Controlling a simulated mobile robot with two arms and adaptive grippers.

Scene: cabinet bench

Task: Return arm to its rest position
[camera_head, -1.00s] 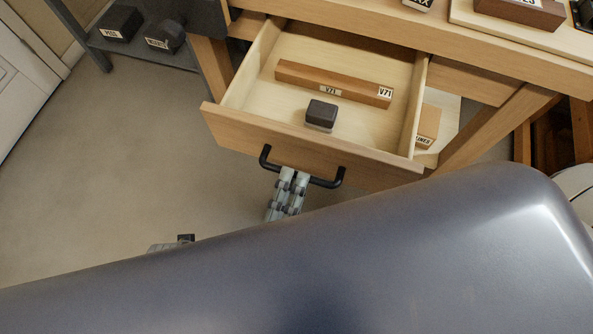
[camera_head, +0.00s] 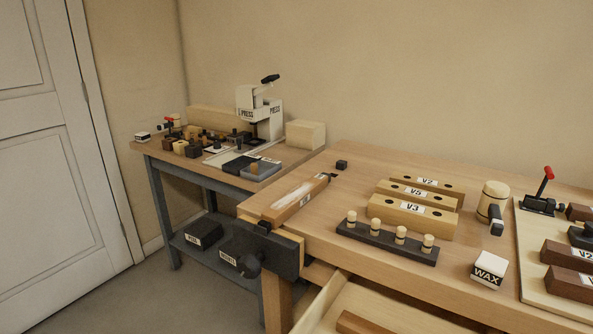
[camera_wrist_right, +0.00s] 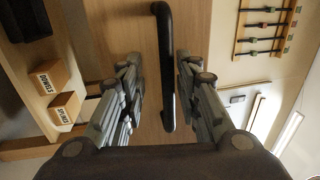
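My right gripper (camera_wrist_right: 158,85) shows in the right wrist view with its two fingers spread apart. The black drawer handle (camera_wrist_right: 166,60) appears in the gap between the fingers, with space on both sides. I cannot tell how far ahead of the fingertips it is. The drawer front (camera_wrist_right: 200,25) is behind the handle. In the head view the drawer (camera_head: 375,312) is pulled open at the bottom edge, and part of a wooden block (camera_head: 358,322) shows in it. Neither arm nor gripper shows in the head view, and my left gripper is in no current view.
The workbench (camera_head: 345,185) holds labelled wooden blocks (camera_head: 410,215), a mallet (camera_head: 493,200), a dark peg rack (camera_head: 385,243) and a WAX block (camera_head: 488,268). A vise (camera_head: 262,250) sticks out at its left corner. A side table (camera_head: 172,158) with a press (camera_head: 262,115) stands beyond. Floor shows at lower left.

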